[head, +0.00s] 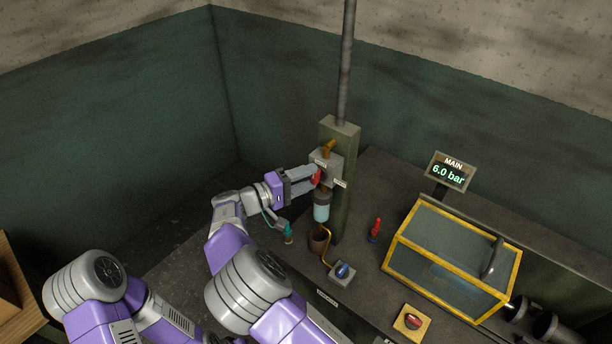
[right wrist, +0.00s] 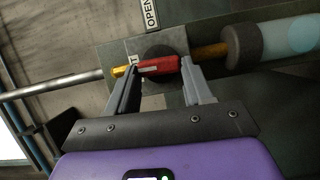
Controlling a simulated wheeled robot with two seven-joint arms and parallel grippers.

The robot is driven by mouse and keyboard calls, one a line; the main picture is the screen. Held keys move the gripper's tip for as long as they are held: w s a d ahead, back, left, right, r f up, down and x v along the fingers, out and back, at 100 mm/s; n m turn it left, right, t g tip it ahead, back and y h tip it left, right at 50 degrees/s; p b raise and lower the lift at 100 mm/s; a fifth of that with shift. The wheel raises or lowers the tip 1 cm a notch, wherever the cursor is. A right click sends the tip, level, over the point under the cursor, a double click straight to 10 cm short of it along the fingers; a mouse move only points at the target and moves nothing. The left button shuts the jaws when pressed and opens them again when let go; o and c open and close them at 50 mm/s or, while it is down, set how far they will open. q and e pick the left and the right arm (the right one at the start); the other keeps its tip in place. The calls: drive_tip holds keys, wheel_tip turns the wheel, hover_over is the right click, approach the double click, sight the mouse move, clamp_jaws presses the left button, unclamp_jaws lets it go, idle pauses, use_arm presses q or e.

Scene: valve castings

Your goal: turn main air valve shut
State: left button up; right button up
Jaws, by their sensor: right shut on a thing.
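The main air valve's red handle (head: 317,177) is on a grey block on the green post. In the right wrist view the red handle (right wrist: 158,66) lies over a dark round hub, roughly in line with the brass pipe pieces. An OPEN label (right wrist: 151,13) is above it; another label, ending in T, is partly hidden at its left. My right gripper (head: 314,178) is shut on the handle, with one finger at each end in the right wrist view (right wrist: 160,82). The MAIN display (head: 452,171) reads 6.0 bar. My left gripper is out of view.
A clear-bowled filter (head: 321,208) hangs below the valve. A yellow-framed clear box (head: 455,258), a red-and-blue piece (head: 375,230), a blue knob (head: 343,271) and a yellow switch plate (head: 412,322) are on the bench. A teal piece (head: 288,231) is near my right forearm.

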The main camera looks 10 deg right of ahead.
drive_tip(key=shift+n, duration=0.4)
drive_tip(key=o, duration=1)
drive_tip(key=shift+o, duration=0.2)
drive_tip(key=shift+a, duration=0.1)
drive_tip(key=v, duration=0.7)
drive_tip(key=shift+a+f+b, duration=0.15)
drive_tip(key=shift+b, duration=0.25)
drive_tip(key=shift+s, duration=0.1)
